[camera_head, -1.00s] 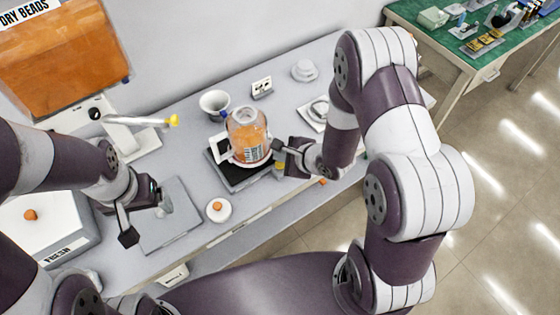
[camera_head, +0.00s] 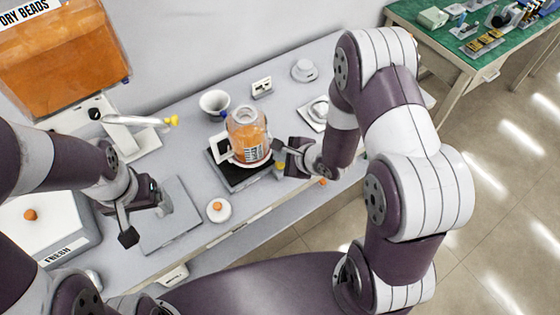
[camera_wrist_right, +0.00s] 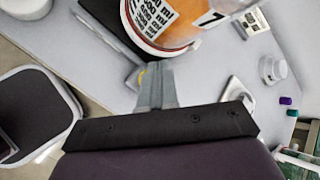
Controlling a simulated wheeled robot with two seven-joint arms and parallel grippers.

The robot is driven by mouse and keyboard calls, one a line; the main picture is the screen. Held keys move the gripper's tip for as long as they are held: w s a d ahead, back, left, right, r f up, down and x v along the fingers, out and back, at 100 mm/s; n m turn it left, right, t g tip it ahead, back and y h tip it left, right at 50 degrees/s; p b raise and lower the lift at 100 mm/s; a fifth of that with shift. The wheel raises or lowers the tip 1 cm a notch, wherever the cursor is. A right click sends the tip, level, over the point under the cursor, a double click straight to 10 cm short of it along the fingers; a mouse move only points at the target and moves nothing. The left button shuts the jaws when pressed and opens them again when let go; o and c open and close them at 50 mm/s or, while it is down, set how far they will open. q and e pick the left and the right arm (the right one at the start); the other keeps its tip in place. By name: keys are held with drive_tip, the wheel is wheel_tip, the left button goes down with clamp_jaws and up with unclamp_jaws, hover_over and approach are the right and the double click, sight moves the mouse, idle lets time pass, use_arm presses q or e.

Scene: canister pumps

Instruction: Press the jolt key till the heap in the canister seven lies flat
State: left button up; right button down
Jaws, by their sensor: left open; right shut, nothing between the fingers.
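Canister seven (camera_head: 247,150) is a clear jar of orange fill, standing on a black plate (camera_head: 222,155) on the bench. In the right wrist view the canister (camera_wrist_right: 178,25) shows a "7" on its label; its top is cut off. The shape of the heap's surface is too small to tell. A small yellow part (camera_head: 280,171), possibly the jolt key, sits at the plate's front right. My right gripper (camera_wrist_right: 156,75) is shut and empty, its tips beside that part and near the canister's base. My left gripper (camera_head: 147,220) is open and empty, above a grey plate.
A white cup (camera_head: 214,102) and a small gauge box (camera_head: 262,87) stand behind the canister. A white disc with an orange knob (camera_head: 218,210) lies near the front edge. A white stand with a yellow-tipped arm (camera_head: 130,130) is at left. The grey plate (camera_head: 180,232) is clear.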

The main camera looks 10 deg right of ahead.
sight(282, 165)
drive_tip(key=shift+f, duration=0.1)
idle(0.3)
drive_tip(key=shift+f, duration=0.35)
drive_tip(key=shift+f+b, duration=0.35)
drive_tip(key=shift+f, duration=0.35)
idle(0.7)
drive_tip(key=shift+r+p, duration=1.15)
drive_tip(key=shift+p, duration=0.15)
wheel_tip(282, 165, up, 5)
drive_tip(key=p, duration=0.5)
drive_tip(key=shift+r+p, duration=0.1)
drive_tip(key=shift+p, duration=0.3)
